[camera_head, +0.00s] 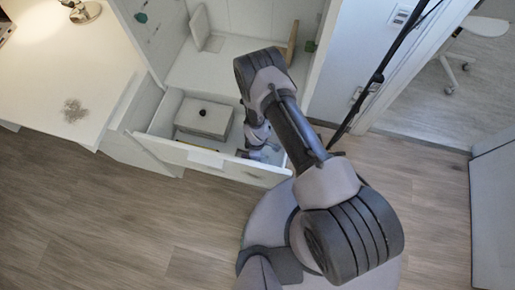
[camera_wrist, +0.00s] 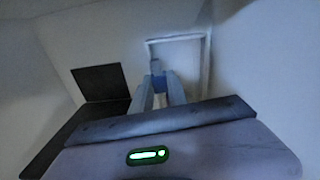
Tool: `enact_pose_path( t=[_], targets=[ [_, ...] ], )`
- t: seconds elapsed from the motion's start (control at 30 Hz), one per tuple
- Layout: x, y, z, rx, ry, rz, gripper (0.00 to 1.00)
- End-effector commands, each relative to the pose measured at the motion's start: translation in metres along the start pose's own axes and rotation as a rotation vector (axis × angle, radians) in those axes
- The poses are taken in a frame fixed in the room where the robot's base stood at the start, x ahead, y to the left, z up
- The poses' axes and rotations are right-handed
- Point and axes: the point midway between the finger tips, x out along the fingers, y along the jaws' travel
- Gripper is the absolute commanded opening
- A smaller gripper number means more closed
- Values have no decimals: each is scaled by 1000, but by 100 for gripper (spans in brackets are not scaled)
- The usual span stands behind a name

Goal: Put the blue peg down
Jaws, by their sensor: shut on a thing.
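My gripper (camera_wrist: 160,88) shows in the wrist view with its two fingers close together. It is shut on the blue peg (camera_wrist: 156,67), whose dull blue-grey end sticks out just past the fingertips. The rest of the peg is hidden between the fingers. In the head view my gripper (camera_head: 265,153) reaches down into the right part of an open white drawer (camera_head: 215,163). The peg is too small and covered to make out clearly there.
A grey box with a black knob (camera_head: 203,119) stands in the drawer, left of my gripper. A yellow strip lies near the drawer front. The white desk (camera_head: 60,75) with a lamp (camera_head: 82,10) is at left. A shelf compartment (camera_head: 225,70) opens above the drawer.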

Motion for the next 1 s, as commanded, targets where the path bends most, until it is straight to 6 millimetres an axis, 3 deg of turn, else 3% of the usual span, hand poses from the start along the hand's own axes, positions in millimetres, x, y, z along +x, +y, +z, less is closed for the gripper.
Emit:
enact_pose_path(
  t=[0.03,0.17,0.2,0.3,0.8,0.87,1.0],
  targets=[
    [15,-13,6,-2,-11,-18,0],
    [19,-13,6,-3,-11,-17,0],
    [20,-12,6,-3,-10,-17,21],
    [20,-12,5,-4,-10,-16,40],
    [18,-12,4,-13,-8,-14,41],
    [10,-11,3,-14,-8,-13,41],
    [-31,-11,4,-13,-9,-15,41]
  ],
)
